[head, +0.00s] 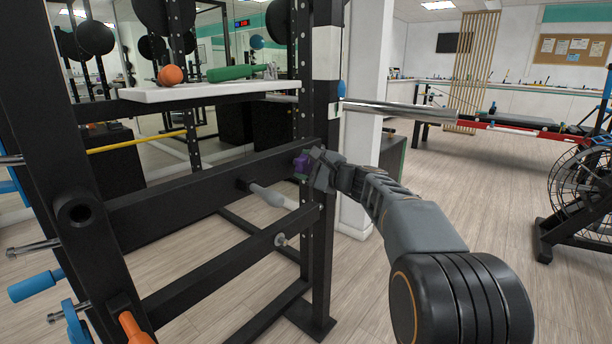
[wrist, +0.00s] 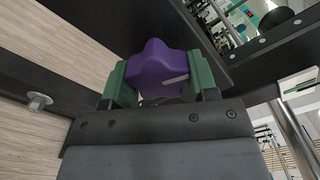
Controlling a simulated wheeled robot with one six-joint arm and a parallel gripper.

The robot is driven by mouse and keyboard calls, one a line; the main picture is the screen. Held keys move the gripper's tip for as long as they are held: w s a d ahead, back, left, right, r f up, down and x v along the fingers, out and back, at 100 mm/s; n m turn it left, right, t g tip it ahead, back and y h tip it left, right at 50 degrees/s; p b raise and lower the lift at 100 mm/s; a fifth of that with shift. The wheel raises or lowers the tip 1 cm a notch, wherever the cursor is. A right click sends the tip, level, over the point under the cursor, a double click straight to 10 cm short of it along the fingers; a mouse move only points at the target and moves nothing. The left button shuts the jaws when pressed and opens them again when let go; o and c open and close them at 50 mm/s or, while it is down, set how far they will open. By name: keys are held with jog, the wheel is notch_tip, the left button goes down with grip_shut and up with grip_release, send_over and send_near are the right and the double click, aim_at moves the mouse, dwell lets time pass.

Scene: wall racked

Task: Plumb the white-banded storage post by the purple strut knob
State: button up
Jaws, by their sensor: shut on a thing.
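The white-banded storage post (head: 326,120) is a black upright with a white band (head: 327,52) near its top, right of centre in the head view. The purple strut knob (head: 301,164) sits beside this post at the end of a dark strut. In the wrist view the knob (wrist: 162,68) fills the space between two green finger pads. My gripper (head: 312,166) is shut on the knob; it also shows in the wrist view (wrist: 160,88). I cannot tell from these views whether the post is exactly upright.
A white shelf (head: 200,91) holds an orange ball (head: 171,75) and a green roller (head: 236,73). A grey-tipped peg (head: 268,195) juts out below the knob. A metal bar (head: 400,110) extends right of the post. Open floor (head: 440,180) lies to the right.

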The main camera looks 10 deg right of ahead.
jog(key=shift+n+b, duration=0.3)
jog(key=shift+n, duration=0.1)
jog(key=o, duration=0.9)
jog(key=p+v, duration=0.2)
jog(key=v, duration=1.2)
